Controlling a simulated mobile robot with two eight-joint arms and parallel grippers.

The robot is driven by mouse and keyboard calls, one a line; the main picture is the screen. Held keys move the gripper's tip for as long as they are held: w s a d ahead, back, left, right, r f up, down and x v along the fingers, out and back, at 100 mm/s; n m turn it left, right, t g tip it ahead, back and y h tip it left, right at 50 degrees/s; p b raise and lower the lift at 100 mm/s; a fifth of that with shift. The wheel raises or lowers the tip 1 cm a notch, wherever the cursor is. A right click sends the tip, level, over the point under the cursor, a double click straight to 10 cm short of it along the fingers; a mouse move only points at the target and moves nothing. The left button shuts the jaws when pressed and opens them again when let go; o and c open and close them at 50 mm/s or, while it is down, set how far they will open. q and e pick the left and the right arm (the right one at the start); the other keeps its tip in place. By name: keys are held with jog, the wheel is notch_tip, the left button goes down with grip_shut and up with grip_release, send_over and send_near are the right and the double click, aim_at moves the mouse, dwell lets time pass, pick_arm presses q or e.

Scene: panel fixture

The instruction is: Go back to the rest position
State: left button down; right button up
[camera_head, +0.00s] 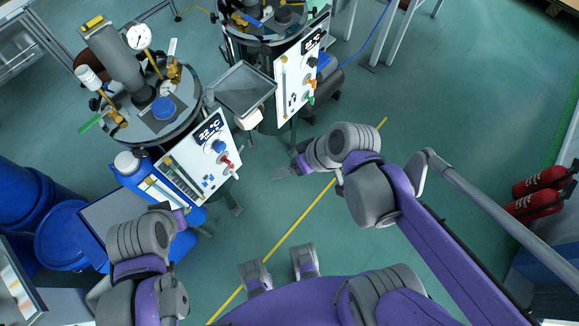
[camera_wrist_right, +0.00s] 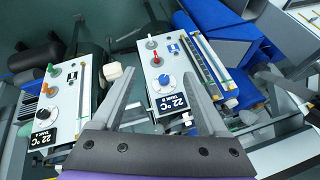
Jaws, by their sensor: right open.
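My right gripper (camera_head: 285,172) reaches in from the right in the head view, over the floor to the right of the nearer panel. In the right wrist view my right gripper (camera_wrist_right: 157,74) has its two fingers spread with nothing held between them. The Tank B panel (camera_wrist_right: 165,65), with a blue and a red knob, shows beyond the fingers. My left gripper (camera_head: 180,217) is at the lower left in the head view, beside the blue containers. Its fingers are not clearly visible.
The nearer tank's panel (camera_head: 197,163) and the farther tank's panel (camera_head: 298,78) stand at upper left and top. A grey tray (camera_head: 243,88) sits between them. Blue barrels (camera_head: 62,235) are at left, red extinguishers (camera_head: 540,192) at right. Open green floor lies between.

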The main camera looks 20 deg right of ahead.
dwell(0.4)
jog(key=s+d+r+m+t+h+p, duration=0.1)
jog(key=d+r+m+h+p, duration=0.2)
jog(key=d, duration=0.5)
jog(key=shift+s+r+t+h+p, duration=0.3)
jog(key=shift+t+h, duration=0.1)
jog(key=shift+h, duration=0.5)
jog(key=shift+s, duration=0.1)
